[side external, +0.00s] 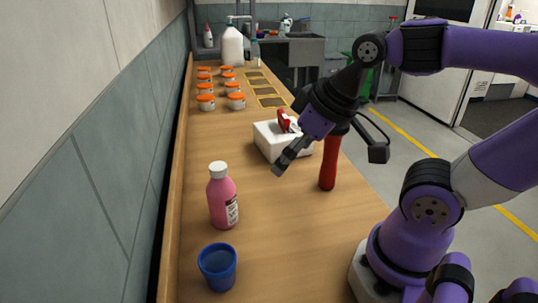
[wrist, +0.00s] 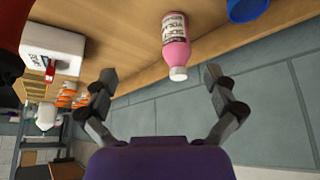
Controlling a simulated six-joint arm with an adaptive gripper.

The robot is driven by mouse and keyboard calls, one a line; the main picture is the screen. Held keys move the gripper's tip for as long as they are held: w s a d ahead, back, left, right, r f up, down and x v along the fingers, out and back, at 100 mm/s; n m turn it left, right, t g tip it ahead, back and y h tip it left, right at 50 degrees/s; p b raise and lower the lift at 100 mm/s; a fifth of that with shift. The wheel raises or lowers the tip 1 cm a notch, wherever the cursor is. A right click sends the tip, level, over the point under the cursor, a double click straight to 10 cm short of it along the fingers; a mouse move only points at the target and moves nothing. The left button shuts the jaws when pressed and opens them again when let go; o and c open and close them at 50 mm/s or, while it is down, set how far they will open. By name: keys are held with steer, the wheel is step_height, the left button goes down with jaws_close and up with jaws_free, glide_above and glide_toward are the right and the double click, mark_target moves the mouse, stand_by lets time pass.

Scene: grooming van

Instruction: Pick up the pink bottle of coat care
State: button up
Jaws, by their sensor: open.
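The pink bottle (side external: 222,200) with a white cap stands upright on the wooden counter (side external: 270,240), near the wall, in the side external view. In the wrist view the pink bottle (wrist: 176,42) shows beyond the fingers, its cap pointing toward them and its label visible. My gripper (side external: 278,172) is to the right of the bottle and farther back over the counter, apart from it. In the wrist view my gripper (wrist: 161,76) has its two fingers spread wide with nothing between them.
A blue cup (side external: 217,266) stands in front of the bottle. A white box (side external: 270,142) with a red item on top and a red cylinder (side external: 328,172) are near my gripper. Several orange-lidded jars (side external: 206,102) and a white jug (side external: 232,48) stand farther back. The tiled wall borders the counter.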

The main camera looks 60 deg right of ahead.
steer(key=n+g+y, duration=0.2)
steer(key=n, duration=0.4)
glide_toward(217, 180)
steer(key=d, duration=0.2)
steer(key=x, duration=0.5)
steer(key=shift+w+a+f, duration=0.15)
steer(key=shift+w+f, duration=0.1)
steer(key=shift+w, duration=0.2)
steer(key=x, duration=0.6)
steer(key=shift+a, duration=0.25)
steer(key=shift+r, duration=0.1)
steer(key=c, duration=1.4)
